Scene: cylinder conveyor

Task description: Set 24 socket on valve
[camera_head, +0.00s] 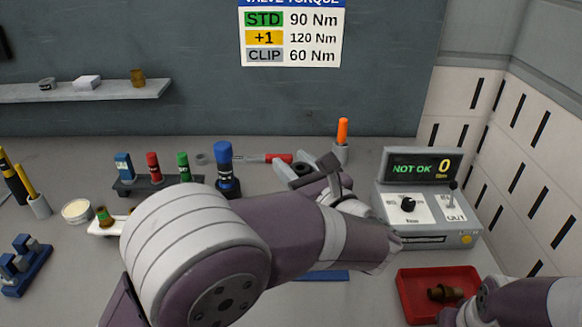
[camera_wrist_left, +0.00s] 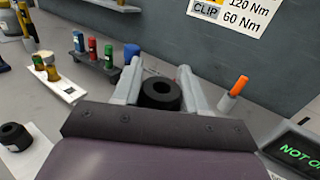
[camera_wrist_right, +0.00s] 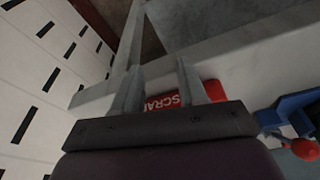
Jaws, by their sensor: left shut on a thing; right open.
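My left gripper (camera_wrist_left: 160,85) is shut on a black ring-shaped socket (camera_wrist_left: 160,95), held between its fingertips; its size marking cannot be read. In the head view the socket (camera_head: 301,169) shows partly behind my left gripper (camera_head: 312,174). A brass valve (camera_head: 104,216) stands on a white plate at left, well away from the held socket. It also shows in the left wrist view (camera_wrist_left: 48,66). Another black socket (camera_wrist_left: 15,136) sits on a white card at lower left there. My right gripper (camera_wrist_right: 158,85) is open and empty near the red SCRAP tray (camera_wrist_right: 190,98).
A rack (camera_head: 150,187) holds blue, red and green pieces, with a larger blue-topped tool (camera_head: 224,168) beside it. A tester (camera_head: 427,205) reads NOT OK 0. An orange-handled tool (camera_head: 342,133) stands at the back.

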